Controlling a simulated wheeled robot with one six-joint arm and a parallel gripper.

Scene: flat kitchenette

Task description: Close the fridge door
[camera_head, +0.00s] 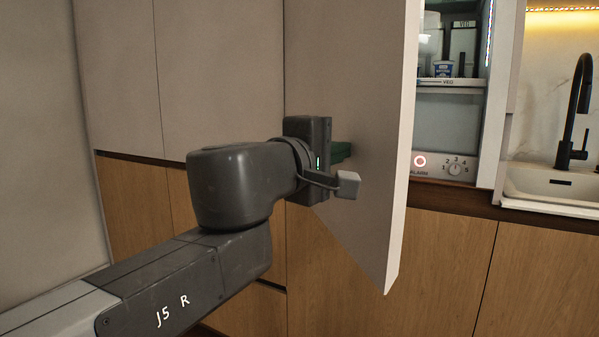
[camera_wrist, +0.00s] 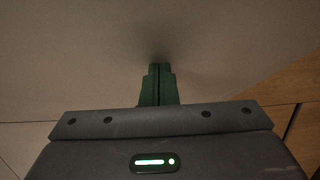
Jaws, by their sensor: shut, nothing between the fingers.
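The fridge door (camera_head: 362,130) is a pale grey panel standing open, seen from its outer face in the head view. Its free edge points toward me, and the lit fridge interior (camera_head: 449,125) shows to its right. My gripper (camera_head: 342,151) is at the outer face of the door, its green fingers shut and empty. In the wrist view the shut green fingertips (camera_wrist: 160,68) point at the plain door surface (camera_wrist: 80,50) and are very near or touching it; I cannot tell which.
Inside the fridge are a shelf (camera_head: 450,82) with containers and a control panel with a dial (camera_head: 455,169). A sink (camera_head: 553,186) with a black tap (camera_head: 575,115) is at the right. Wooden lower cabinets (camera_head: 440,265) and tall grey cupboards (camera_head: 215,80) line the wall.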

